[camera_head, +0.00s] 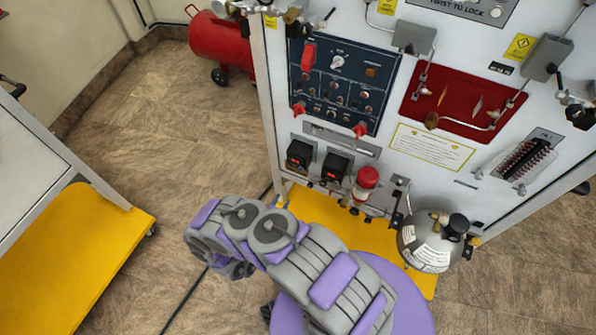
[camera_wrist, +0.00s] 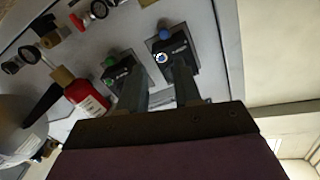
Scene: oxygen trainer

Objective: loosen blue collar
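In the wrist view, a dark block on the panel carries a blue round part (camera_wrist: 165,33) at its upper end and a small blue-and-white ring (camera_wrist: 160,58) below it. I cannot tell which of the two is the collar. A similar dark block to its left carries green parts (camera_wrist: 112,82). My gripper (camera_wrist: 156,75) shows two dark fingers standing apart with nothing between them. The right finger overlaps the blue-marked block in the picture, the left one the green-marked block. Contact cannot be told. In the head view, the blue parts and the gripper's fingertips are not distinguishable.
A red-topped cylinder (camera_head: 366,180) and a grey round tank (camera_head: 427,245) stand at the panel's lower edge. Black boxes with red displays (camera_head: 335,167) sit left of them. A yellow-shelved cart (camera_head: 95,255) is at the left, with open floor between.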

